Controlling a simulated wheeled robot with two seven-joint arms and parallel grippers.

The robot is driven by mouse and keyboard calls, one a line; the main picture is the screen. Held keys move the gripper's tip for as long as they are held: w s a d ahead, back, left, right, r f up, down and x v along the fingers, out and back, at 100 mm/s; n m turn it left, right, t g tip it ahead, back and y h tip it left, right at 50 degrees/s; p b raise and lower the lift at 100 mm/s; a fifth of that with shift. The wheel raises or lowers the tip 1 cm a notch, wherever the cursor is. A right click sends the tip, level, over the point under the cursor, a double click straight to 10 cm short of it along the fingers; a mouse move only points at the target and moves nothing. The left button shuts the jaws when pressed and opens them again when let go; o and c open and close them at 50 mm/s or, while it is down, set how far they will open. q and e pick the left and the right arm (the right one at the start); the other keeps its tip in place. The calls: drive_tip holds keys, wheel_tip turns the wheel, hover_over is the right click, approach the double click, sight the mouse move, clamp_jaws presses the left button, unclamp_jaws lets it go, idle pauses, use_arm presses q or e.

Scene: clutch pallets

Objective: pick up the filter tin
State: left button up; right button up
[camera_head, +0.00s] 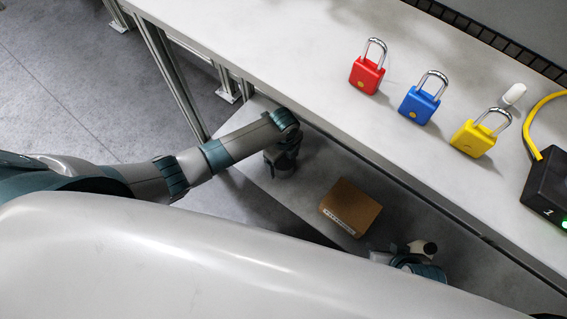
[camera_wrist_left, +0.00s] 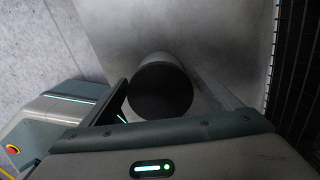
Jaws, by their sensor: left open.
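A dark round-topped cylinder, which looks like the filter tin (camera_wrist_left: 160,92), stands in the middle of the left wrist view. Its top is dark and its side is grey. I cannot make it out in the head view, where the table edge or my arm may hide it. My left gripper (camera_head: 282,165) reaches down over the lower shelf, under the front edge of the table. It is open. In the left wrist view one dark finger shows just left of the tin; whether it touches is unclear. My right gripper is not clearly in view.
A brown box (camera_head: 350,207) lies on the lower shelf (camera_head: 318,165), right of my left gripper. The tabletop (camera_head: 270,45) above holds a red padlock (camera_head: 366,76), a blue padlock (camera_head: 418,105), a yellow padlock (camera_head: 472,138) and a black device (camera_head: 547,188). A dark mesh (camera_wrist_left: 297,70) stands at right.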

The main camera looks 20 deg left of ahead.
sight(286, 159)
drive_tip(key=shift+s, duration=0.25)
use_arm(q)
drive_tip(key=c, duration=1.3)
drive_tip(key=shift+c, duration=0.2)
use_arm(e)
drive_tip(key=shift+w, duration=0.1)
use_arm(q)
drive_tip(key=shift+r, duration=0.15)
use_arm(e)
drive_tip(key=shift+w+r, duration=0.15)
